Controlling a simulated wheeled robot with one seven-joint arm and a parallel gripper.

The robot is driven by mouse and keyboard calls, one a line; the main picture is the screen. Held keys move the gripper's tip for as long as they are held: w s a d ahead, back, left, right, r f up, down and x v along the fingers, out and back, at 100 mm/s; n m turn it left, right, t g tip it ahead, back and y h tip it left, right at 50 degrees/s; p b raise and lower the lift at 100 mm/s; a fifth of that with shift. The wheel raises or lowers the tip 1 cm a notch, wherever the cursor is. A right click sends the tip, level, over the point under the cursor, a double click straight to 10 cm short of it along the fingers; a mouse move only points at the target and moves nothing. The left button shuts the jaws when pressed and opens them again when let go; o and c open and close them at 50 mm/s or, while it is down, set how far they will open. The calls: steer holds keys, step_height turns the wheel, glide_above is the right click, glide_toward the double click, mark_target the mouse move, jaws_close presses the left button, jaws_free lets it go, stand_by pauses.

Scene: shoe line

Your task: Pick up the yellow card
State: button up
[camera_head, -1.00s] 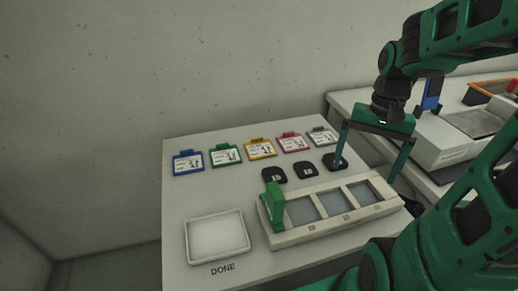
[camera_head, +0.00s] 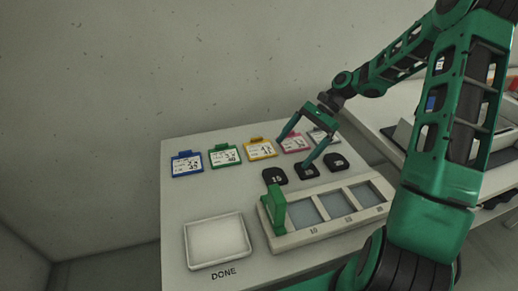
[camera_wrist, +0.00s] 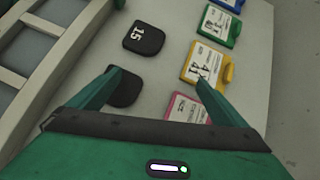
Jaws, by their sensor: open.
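The yellow card (camera_head: 260,149) lies on the white table, in the middle of a row of coloured cards along the back. In the wrist view the yellow card (camera_wrist: 207,62) lies above the right fingertip, showing a white label with a number and a yellow tab at one side. My gripper (camera_head: 298,150) is open and empty. In the head view its fingers are to the right of the yellow card, over the pink card and a black tag. In the wrist view my gripper (camera_wrist: 155,85) has one fingertip close to the yellow card's lower edge; contact cannot be told.
Blue (camera_head: 187,164), green (camera_head: 224,155) and pink (camera_head: 294,143) cards lie in the row; a grey one (camera_head: 322,136) is partly hidden. Black tags (camera_head: 274,176) lie in front. A three-window fixture (camera_head: 333,226) with a green upright and a white DONE tray (camera_head: 186,246) stand nearer.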

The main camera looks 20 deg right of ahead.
mark_target(251, 150)
steer(key=w+m+y, duration=0.1)
steer(key=w+y, duration=0.1)
steer(key=w, duration=0.1)
steer(key=w+m+t+y, duration=0.1)
steer(key=w+m+y, duration=0.1)
steer(key=w, duration=0.2)
steer(key=shift+r+t+y, duration=0.2)
steer(key=shift+t+y, duration=0.1)
steer(key=shift+w+r, duration=0.2)
steer(key=shift+w, duration=0.1)
steer(key=x, duration=1)
steer(key=shift+w+a+r, duration=0.15)
steer(key=shift+w+a, duration=0.05)
steer(key=shift+a, duration=0.25)
steer(key=shift+c, duration=0.4)
steer(key=c, duration=1.1)
